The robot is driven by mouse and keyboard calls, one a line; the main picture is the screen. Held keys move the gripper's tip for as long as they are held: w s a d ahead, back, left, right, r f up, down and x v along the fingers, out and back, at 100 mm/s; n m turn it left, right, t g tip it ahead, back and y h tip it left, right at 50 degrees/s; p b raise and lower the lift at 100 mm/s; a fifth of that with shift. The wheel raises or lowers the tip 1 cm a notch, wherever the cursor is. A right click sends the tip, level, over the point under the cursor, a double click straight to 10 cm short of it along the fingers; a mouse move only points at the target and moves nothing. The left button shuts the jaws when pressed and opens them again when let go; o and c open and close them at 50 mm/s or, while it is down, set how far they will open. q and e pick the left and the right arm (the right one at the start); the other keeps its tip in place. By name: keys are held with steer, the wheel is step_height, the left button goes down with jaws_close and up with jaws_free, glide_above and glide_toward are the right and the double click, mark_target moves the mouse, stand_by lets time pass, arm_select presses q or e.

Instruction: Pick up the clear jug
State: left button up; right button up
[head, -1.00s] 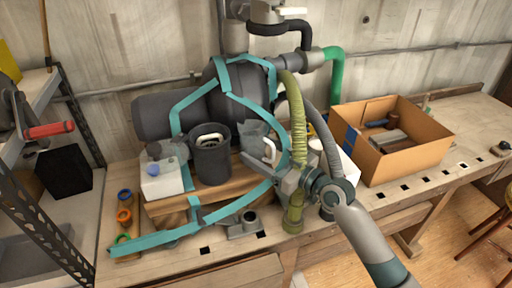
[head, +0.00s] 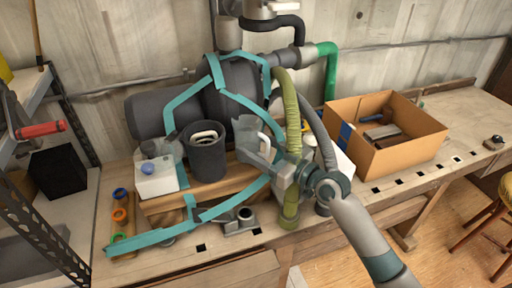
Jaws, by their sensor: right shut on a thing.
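The clear jug (head: 246,129) is a grey, see-through vessel with a pale handle. It stands about upright just right of the dark grey bucket (head: 207,160), in front of the large dark tank. My right gripper (head: 267,154) is at the jug's handle side and is shut on the jug. Its fingertips are small and partly hidden against the jug and wood behind. Whether the jug's base touches the wooden block cannot be told. My left gripper is out of view.
A ribbed olive hose (head: 291,120) and grey hose run close to my right gripper. Teal strapping (head: 190,98) frames the tank. A white canister (head: 157,175) stands left. A cardboard box (head: 394,152) with tools is at the right. The bench's front right is fairly clear.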

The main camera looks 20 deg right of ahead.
mark_target(259, 138)
steer(key=shift+r, duration=1.65)
steer(key=shift+d+r, duration=0.2)
arm_select(q)
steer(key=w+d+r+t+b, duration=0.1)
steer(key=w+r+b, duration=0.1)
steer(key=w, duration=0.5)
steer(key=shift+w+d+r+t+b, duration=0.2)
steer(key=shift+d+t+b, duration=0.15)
steer(key=shift+b, duration=0.45)
arm_select(e)
steer(key=s+d+r, duration=0.3)
steer(key=d+r, duration=0.3)
steer(key=d, duration=0.4)
steer(key=shift+s+d+r, duration=0.25)
steer(key=shift+s+r, duration=0.15)
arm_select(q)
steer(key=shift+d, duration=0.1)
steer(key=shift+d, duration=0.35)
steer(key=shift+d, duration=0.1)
